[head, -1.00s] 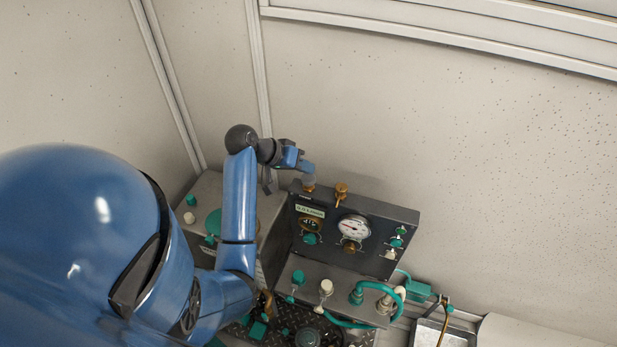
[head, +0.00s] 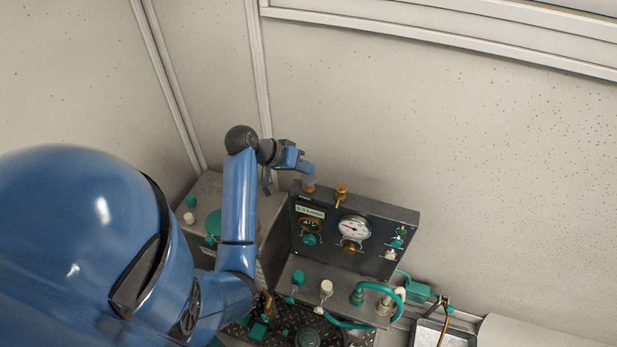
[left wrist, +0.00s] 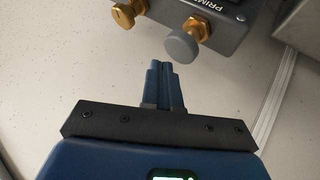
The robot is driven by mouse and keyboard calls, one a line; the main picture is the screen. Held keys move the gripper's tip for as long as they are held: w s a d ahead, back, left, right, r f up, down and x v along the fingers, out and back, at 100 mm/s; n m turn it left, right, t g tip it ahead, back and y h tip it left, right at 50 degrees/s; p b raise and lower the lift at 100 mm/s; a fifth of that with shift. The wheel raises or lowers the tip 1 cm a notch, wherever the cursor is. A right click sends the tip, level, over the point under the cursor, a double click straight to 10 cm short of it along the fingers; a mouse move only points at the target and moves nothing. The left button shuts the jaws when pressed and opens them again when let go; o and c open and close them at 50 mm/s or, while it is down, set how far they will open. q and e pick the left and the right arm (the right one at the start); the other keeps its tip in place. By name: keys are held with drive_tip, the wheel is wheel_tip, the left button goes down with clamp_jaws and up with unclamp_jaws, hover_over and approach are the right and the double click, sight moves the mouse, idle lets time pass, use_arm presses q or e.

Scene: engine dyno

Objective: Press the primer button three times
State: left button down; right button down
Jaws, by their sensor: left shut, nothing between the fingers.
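The primer button is a grey round cap (left wrist: 182,46) on a brass collar, beside lettering that begins "PRIM" in the left wrist view. In the head view, the primer button (head: 309,180) stands on the top left edge of the dark gauge panel (head: 375,208). My left gripper (head: 307,167) is just above it. In the left wrist view, my left gripper's blue fingers (left wrist: 164,66) are shut together and empty, with their tips close to the cap's lower left side. I cannot tell whether they touch it. My right gripper is not in view.
A brass knob (head: 341,190) stands right of the button on the panel's top edge. The panel carries a round white gauge (head: 354,228). A console with teal and white caps and a teal hose (head: 373,286) lies below. Bare wall (head: 460,130) rises behind.

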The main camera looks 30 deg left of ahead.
sight(310, 177)
use_arm(q)
drive_tip(key=shift+f, duration=0.45)
idle(0.6)
drive_tip(key=shift+f+b, duration=0.6)
drive_tip(key=shift+f, duration=0.45)
idle(1.2)
drive_tip(key=shift+r, duration=0.1)
drive_tip(key=shift+r+p, duration=1.35)
drive_tip(key=shift+p, duration=0.05)
wheel_tip(310, 177, up, 5)
drive_tip(key=p, duration=0.5)
drive_tip(key=shift+r, duration=0.1)
idle(0.5)
